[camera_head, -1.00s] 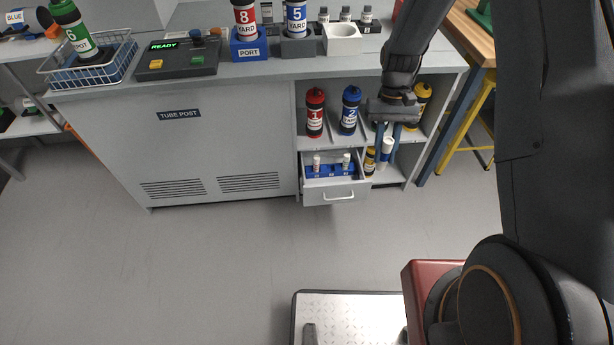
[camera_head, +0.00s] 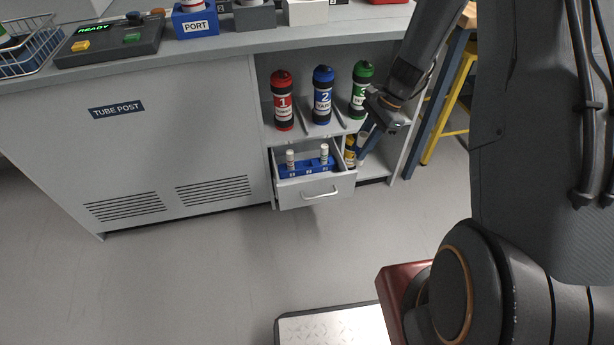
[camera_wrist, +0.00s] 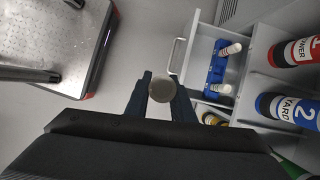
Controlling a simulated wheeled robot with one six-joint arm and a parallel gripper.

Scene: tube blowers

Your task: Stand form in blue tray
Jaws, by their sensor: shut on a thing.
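The blue tray (camera_head: 309,172) sits inside the open drawer and holds two white rolled forms, one near its left end (camera_head: 290,160) and one near its right end (camera_head: 324,154). Both stand upright. The wrist view also shows the blue tray (camera_wrist: 214,70). My gripper (camera_head: 362,147) is at the right of the drawer, by the lower shelf. In the wrist view my gripper (camera_wrist: 162,86) is shut on a pale, round-ended thing (camera_wrist: 162,91), seen end-on; it looks like a form. It is outside the drawer, apart from the tray. Its length is mostly hidden.
The drawer front (camera_head: 318,190) sticks out below the shelf. Red (camera_head: 283,100), blue (camera_head: 322,95) and green (camera_head: 361,88) canisters stand on the shelf above. A yellow-topped canister (camera_head: 350,152) is on the lower shelf beside the drawer. The floor in front is clear.

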